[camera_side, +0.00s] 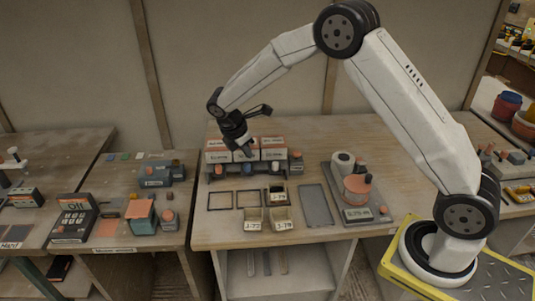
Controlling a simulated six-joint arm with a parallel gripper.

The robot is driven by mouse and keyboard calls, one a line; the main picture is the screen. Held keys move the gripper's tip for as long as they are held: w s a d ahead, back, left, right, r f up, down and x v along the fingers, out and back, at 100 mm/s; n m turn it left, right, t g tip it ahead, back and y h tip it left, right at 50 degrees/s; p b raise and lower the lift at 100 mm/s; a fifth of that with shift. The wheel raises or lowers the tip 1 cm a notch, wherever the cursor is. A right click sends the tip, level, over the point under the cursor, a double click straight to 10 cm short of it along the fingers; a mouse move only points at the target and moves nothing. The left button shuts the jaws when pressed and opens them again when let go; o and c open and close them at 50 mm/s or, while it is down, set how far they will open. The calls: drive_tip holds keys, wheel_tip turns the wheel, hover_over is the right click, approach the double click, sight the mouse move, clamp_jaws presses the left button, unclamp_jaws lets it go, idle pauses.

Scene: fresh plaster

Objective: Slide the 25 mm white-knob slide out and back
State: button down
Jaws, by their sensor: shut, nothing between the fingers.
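A rack of white and orange labelled boxes (218,151) stands at the back of the middle workbench. I cannot tell whether the fingertips touch the rack.
In front of the rack are dark frames (220,201), small bins (280,219) and a flat grey tray (316,204). A scale (357,214) with a salmon-coloured container stands to the right. A second bench with boxes stands to the left.

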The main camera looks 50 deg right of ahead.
sight(271, 172)
drive_tip(key=shift+w+f, duration=0.1)
drive_tip(key=shift+w, duration=0.15)
drive_tip(key=shift+d+f, duration=0.1)
drive_tip(key=shift+f, duration=0.05)
drive_tip(key=shift+s+d+f, duration=0.25)
drive_tip(key=shift+d+f, duration=1)
drive_tip(key=shift+f, duration=0.25)
drive_tip(key=shift+s+d+f, duration=0.25)
drive_tip(key=shift+d+f, duration=0.95)
drive_tip(key=shift+f, duration=0.25)
drive_tip(key=shift+s+d+f, duration=0.25)
drive_tip(key=shift+d+f, duration=1)
drive_tip(key=shift+f, duration=0.25)
